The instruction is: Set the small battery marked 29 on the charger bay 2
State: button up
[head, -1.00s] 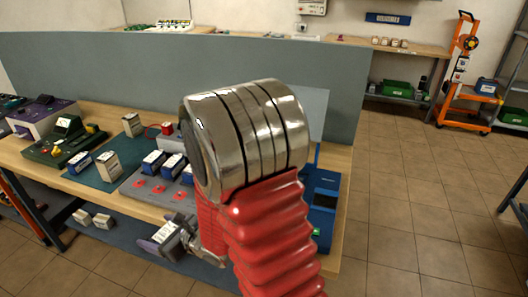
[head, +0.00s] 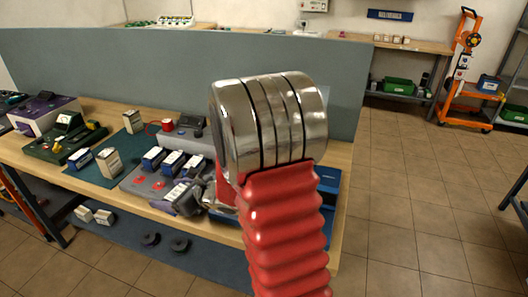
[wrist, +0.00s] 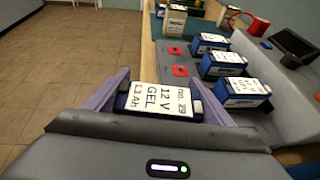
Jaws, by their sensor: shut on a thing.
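The small battery (wrist: 160,98), labelled "no. 29, 12 V GEL 1.3 Ah", is between the jaws of my gripper (wrist: 160,92) in the wrist view. My gripper (head: 183,197) is shut on it at the charger's front edge in the head view. The grey charger (head: 133,184) carries several blue batteries with white labels along its back row. Two red squares (wrist: 180,71) show on its surface in the wrist view. The held battery appears beside them; whether it touches the charger cannot be told. Bay numbers are not readable.
Batteries (wrist: 222,63) stand close to my gripper's right in the wrist view. A tan-sided battery (head: 109,162) and a blue one (head: 80,158) stand left of the charger. Open floor (head: 410,210) lies right of the bench.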

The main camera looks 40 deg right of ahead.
jog(key=shift+n+y, duration=0.3)
jog(key=shift+y, duration=0.1)
jog(key=d+r, duration=0.1)
jog(key=d, duration=0.2)
jog(key=w+d+r, duration=0.1)
jog(key=d, duration=0.2)
jog(key=d+r, duration=0.1)
jog(key=d, duration=0.1)
jog(key=shift+w+d, duration=0.35)
jog(key=shift+d, duration=0.05)
jog(key=shift+n+g+y, duration=0.3)
jog(key=shift+n, duration=0.1)
jog(key=s+d, duration=0.1)
jog(key=d, duration=0.4)
jog(key=s+d+r, duration=0.1)
jog(key=s+d, duration=0.1)
jog(key=d, duration=0.3)
jog(key=s+d, duration=0.1)
jog(key=d, duration=0.4)
jog(key=shift+s+d+r, duration=0.15)
jog(key=shift+d+r, duration=0.2)
jog(key=shift+d, duration=0.05)
jog(key=s+d, duration=0.5)
jog(key=d, duration=0.3)
jog(key=shift+s+f, duration=0.2)
jog(key=shift+s, duration=0.05)
jog(key=shift+d+f, duration=0.1)
jog(key=shift+f, duration=0.05)
jog(key=shift+f, duration=2.75)
jog(key=shift+f, duration=0.6)
